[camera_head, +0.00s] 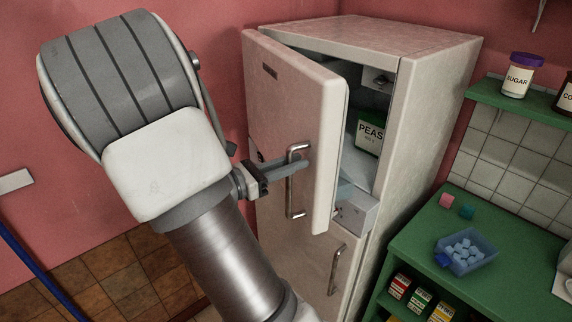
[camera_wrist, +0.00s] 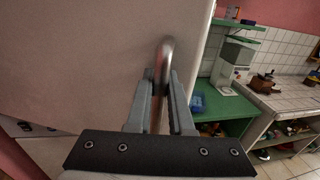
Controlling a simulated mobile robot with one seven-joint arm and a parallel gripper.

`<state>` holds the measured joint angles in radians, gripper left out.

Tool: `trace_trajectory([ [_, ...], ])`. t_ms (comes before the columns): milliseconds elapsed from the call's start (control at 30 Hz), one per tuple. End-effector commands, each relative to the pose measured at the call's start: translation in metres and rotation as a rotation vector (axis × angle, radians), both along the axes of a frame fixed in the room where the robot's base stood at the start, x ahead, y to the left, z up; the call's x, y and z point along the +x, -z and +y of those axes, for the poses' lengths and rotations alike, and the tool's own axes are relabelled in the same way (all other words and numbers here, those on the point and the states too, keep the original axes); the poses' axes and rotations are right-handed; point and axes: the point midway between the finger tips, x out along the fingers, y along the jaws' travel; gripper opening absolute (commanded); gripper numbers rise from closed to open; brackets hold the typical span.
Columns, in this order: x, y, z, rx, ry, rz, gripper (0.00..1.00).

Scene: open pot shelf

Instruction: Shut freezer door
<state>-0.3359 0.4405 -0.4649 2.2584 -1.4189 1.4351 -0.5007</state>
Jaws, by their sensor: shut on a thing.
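The freezer door (camera_head: 285,110) is the upper pinkish-white door of the fridge-freezer (camera_head: 420,110). In the head view it stands partly open, with a gap at its right edge that shows the inside. A metal bar handle (camera_head: 290,185) is on its front; it also shows in the wrist view (camera_wrist: 164,65). My gripper (camera_head: 292,165) is at the upper part of this handle. In the wrist view my gripper (camera_wrist: 162,98) is shut with a finger on each side of the handle. The freezer door (camera_wrist: 90,60) fills the left of that view.
Inside the freezer are a box of peas (camera_head: 369,136) and a pale drawer (camera_head: 357,210). The lower door has its own handle (camera_head: 337,268). A green counter (camera_head: 415,235) at right holds a blue tray (camera_head: 470,262). A green shelf (camera_head: 520,104) is above.

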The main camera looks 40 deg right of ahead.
Motion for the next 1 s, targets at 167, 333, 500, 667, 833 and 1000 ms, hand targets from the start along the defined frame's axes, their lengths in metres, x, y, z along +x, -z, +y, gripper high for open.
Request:
trace_trajectory([
  [167,-0.008,0.003,-0.012,0.006,0.016,0.006,0.00],
  [333,-0.012,0.003,-0.026,0.006,0.019,0.006,0.00],
  [500,-0.017,0.003,-0.042,0.006,0.020,0.006,0.00],
  [667,-0.025,0.004,-0.062,0.007,0.023,0.005,0.00],
  [833,-0.033,0.004,-0.090,0.007,0.024,0.005,0.00],
  [1000,-0.039,0.004,-0.122,0.007,0.023,0.003,0.00],
])
